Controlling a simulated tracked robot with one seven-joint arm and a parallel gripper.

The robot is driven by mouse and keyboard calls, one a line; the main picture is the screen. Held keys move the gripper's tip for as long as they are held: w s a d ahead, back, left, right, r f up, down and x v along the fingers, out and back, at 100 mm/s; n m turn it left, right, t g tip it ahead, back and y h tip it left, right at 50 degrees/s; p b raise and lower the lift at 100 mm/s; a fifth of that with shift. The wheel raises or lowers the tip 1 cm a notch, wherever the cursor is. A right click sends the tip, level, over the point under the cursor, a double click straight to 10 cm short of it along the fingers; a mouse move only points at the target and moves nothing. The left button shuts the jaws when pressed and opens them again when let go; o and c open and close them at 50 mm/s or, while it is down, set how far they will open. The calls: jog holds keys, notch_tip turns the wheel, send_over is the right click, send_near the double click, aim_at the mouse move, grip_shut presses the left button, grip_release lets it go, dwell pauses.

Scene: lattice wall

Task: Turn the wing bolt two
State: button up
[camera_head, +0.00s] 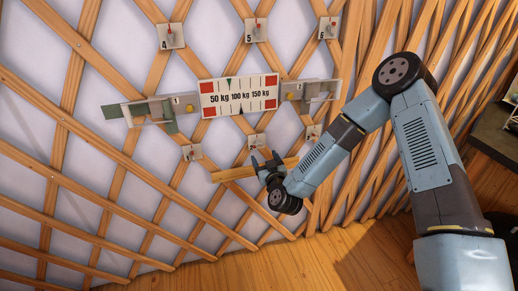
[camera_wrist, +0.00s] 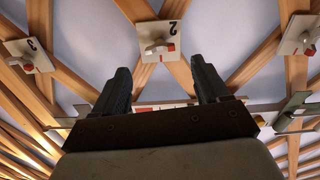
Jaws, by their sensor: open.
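Wing bolt two (camera_wrist: 158,48) sits on a pale square plate marked 2 in the wrist view, upside down in that picture; the bolt has a pale body and a red end. Its plate also shows small in the head view (camera_head: 257,141), close to my gripper. My gripper (camera_head: 265,156) is just below that plate in the head view. In the wrist view my gripper (camera_wrist: 160,68) has its two dark fingers spread apart with nothing between them. The bolt lies beyond the fingertips, roughly centred between them, and looks clear of both.
Plate 3 (camera_wrist: 27,58) and another plate (camera_wrist: 299,36) flank plate two on the wooden lattice. Plates 4 (camera_head: 170,36), 5 (camera_head: 257,30) and 6 (camera_head: 328,28) are higher up. A kilogram scale panel (camera_head: 239,96) with side brackets hangs between the rows. A dark-topped table (camera_head: 495,130) is at right.

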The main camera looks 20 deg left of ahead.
aim_at(258, 145)
jog(key=x, duration=0.7)
jog(key=shift+w, duration=0.25)
jog(key=shift+a, duration=0.15)
jog(key=shift+c, duration=0.2)
jog(key=c, duration=0.9)
jog(key=shift+s+a, duration=0.1)
jog(key=shift+a, duration=0.05)
jog(key=shift+c, duration=0.6)
